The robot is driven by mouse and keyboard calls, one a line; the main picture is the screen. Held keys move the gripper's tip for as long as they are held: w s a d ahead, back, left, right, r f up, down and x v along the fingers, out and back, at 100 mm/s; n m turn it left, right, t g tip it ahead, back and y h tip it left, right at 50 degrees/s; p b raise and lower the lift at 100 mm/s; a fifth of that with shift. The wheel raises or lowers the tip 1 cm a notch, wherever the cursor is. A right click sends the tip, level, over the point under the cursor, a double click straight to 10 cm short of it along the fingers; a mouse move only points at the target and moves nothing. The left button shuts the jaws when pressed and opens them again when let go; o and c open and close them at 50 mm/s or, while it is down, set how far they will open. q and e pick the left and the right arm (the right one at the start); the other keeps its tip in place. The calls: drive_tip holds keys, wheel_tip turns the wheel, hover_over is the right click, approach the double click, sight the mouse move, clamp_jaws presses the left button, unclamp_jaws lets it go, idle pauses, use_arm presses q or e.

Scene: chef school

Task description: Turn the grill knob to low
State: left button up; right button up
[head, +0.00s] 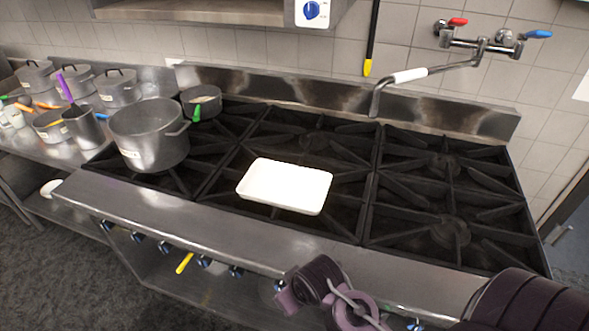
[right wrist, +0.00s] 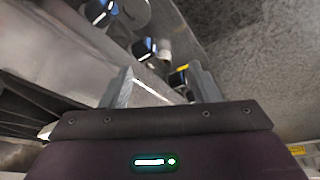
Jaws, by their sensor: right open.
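A blue round knob (head: 311,10) sits on a white panel on the metal unit above the stove, at the top of the head view. More dark and blue knobs, such as one stove knob (head: 235,271), line the stove's front. In the right wrist view, stove knobs (right wrist: 143,48) lie beyond the fingers, one of them (right wrist: 180,78) close to the right-hand finger. My right gripper (right wrist: 160,88) is open with nothing held. In the head view my right arm reaches in from the lower right to the stove's front edge. My left gripper is out of view.
A white tray (head: 285,184) rests on the stove grates. A large grey pot (head: 148,135) and a smaller pan (head: 201,101) stand at the left. A faucet (head: 410,75) reaches over the back. Several pots crowd the left counter. A yellow-handled item (head: 185,262) shows below the front edge.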

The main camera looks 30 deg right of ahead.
drive_tip(key=w+d+r+t, duration=0.1)
drive_tip(key=w+r, duration=0.1)
drive_tip(key=w, duration=0.2)
drive_tip(key=w+d+r+t, duration=0.1)
drive_tip(key=w+r+t, duration=0.1)
drive_tip(key=w, duration=0.3)
drive_tip(key=w+d+r+t, duration=0.1)
drive_tip(key=w+r, duration=0.1)
drive_tip(key=w, duration=0.2)
drive_tip(key=shift+w+d+m+t+h, duration=0.15)
drive_tip(key=shift+w+m+t+h, duration=0.15)
drive_tip(key=shift+w+m+h, duration=0.1)
drive_tip(key=w+d+r+t+h, duration=0.2)
drive_tip(key=w+d+r+t, duration=0.2)
drive_tip(key=w+r, duration=0.45)
drive_tip(key=m+t+h+p, duration=0.1)
drive_tip(key=m+t+h, duration=0.1)
drive_tip(key=m+h, duration=0.9)
approach(308, 16)
drive_tip(key=w+n+h, duration=0.2)
drive_tip(key=n+h, duration=0.1)
drive_tip(key=p+x, duration=0.1)
drive_tip(key=x, duration=0.1)
drive_tip(key=p+x, duration=0.1)
drive_tip(key=x, duration=0.1)
drive_tip(key=p+x, duration=0.2)
drive_tip(key=x, duration=0.1)
drive_tip(key=shift+s+d+f, duration=0.1)
drive_tip(key=shift+d+f, duration=0.3)
drive_tip(key=shift+w+d, duration=0.25)
